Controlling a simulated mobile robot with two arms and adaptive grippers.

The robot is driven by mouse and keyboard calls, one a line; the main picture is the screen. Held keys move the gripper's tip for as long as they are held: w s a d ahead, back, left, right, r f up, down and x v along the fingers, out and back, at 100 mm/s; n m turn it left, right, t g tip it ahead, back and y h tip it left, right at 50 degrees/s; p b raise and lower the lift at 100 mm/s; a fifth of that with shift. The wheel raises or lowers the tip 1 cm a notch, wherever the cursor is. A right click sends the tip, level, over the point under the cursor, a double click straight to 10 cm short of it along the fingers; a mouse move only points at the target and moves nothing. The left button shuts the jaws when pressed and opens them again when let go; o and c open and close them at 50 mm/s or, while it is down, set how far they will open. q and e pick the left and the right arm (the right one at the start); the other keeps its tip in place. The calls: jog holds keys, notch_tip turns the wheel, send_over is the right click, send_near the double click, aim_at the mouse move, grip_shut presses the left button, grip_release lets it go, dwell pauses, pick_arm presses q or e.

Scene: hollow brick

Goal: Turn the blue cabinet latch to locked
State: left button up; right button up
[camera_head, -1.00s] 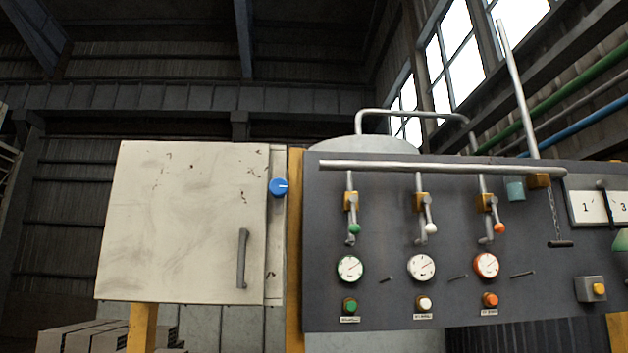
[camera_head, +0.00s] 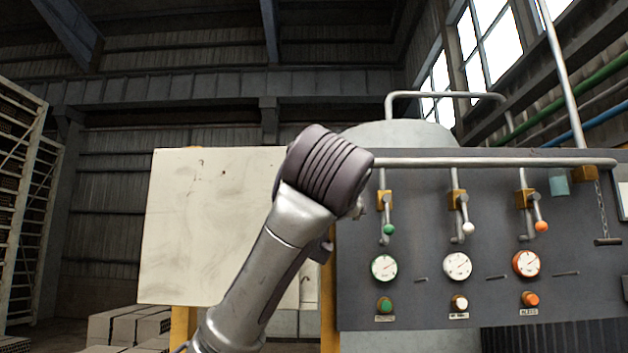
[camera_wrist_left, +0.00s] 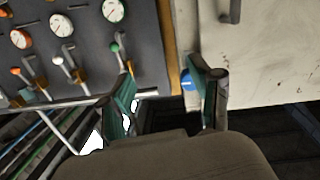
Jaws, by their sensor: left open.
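The pale cabinet (camera_head: 205,225) stands left of the dark panel in the head view, its door shut. My left arm crosses in front of its right edge and hides the blue latch and most of the handle there. In the left wrist view, which is upside down, the blue latch (camera_wrist_left: 187,79) shows at the cabinet's edge, partly covered by one finger. My left gripper (camera_wrist_left: 165,75) is open with its fingers apart and nothing held. The latch appears between the fingers, close to the right one; I cannot tell if they touch. Its pointer is not readable. My right gripper is not in view.
The dark panel (camera_head: 430,290) right of the cabinet carries several levers, gauges (camera_head: 457,266) and buttons. A grey rail (camera_head: 490,162) runs along its top. A yellow post (camera_head: 329,310) separates panel and cabinet. Stacked bricks (camera_head: 125,325) lie below; a rack (camera_head: 22,190) stands left.

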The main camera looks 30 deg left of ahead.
pick_arm(q)
jog(key=s+r+n+y, duration=0.1)
jog(key=s+r+n, duration=0.1)
jog(key=s+r, duration=0.45)
jog(key=p+x, duration=0.8)
jog(key=x, duration=0.6)
jog(key=shift+s+a+f, duration=0.2)
jog(key=shift+a+f, duration=0.05)
jog(key=shift+a, duration=0.1)
jog(key=c, duration=1.1)
jog(key=m+b, duration=0.3)
jog(key=m, duration=1.5)
jog(key=shift+d, duration=0.1)
jog(key=shift+c, duration=0.2)
jog(key=shift+m, duration=0.3)
